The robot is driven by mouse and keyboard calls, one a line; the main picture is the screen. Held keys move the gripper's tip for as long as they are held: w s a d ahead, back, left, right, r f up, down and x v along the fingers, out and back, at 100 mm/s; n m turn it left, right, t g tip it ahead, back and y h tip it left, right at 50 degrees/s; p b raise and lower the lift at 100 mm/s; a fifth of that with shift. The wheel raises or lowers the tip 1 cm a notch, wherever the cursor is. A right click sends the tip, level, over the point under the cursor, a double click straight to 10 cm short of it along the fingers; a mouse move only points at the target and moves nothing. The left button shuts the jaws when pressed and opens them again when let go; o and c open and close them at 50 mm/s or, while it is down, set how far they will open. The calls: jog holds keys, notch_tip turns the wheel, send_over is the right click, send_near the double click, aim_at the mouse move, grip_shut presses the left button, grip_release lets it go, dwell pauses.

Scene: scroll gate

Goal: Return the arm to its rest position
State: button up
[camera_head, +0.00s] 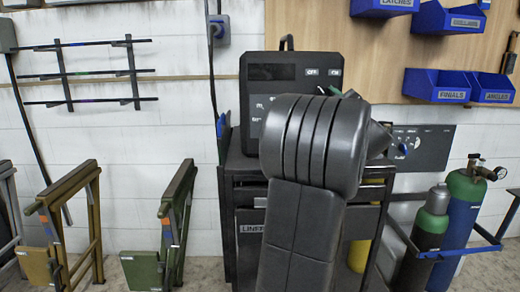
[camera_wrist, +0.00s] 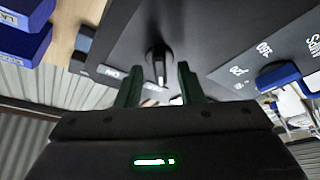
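My arm (camera_head: 305,215) rises in the middle of the head view, its dark rounded link in front of a black box-shaped unit (camera_head: 268,72). My gripper's end is mostly hidden behind that link in the head view. In the wrist view my gripper (camera_wrist: 159,72) has two green fingers standing apart, with nothing held between them. A black knob (camera_wrist: 158,58) on a dark panel (camera_wrist: 225,25) shows in the gap, beyond or between the fingertips; I cannot tell how far off. Space shows between the knob and each finger.
The black unit stands on a dark cabinet (camera_head: 245,190). Gas cylinders (camera_head: 464,205) stand at right, and folded trestles (camera_head: 172,230) at left. Blue bins (camera_head: 437,86) hang on the wall board. The wrist view also shows a blue part (camera_wrist: 278,75) right of the fingers.

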jog(key=m, duration=0.1)
jog(key=m+h+b, duration=0.1)
jog(key=m+t, duration=0.1)
jog(key=m, duration=0.1)
jog(key=shift+w+a+h+b, duration=0.3)
jog(key=shift+w+b, duration=0.1)
jog(key=m+h, duration=0.2)
jog(key=m, duration=0.1)
jog(key=m+t+h+b, duration=0.1)
jog(key=m, duration=0.3)
jog(key=shift+m+h, duration=0.3)
jog(key=shift+h, duration=0.1)
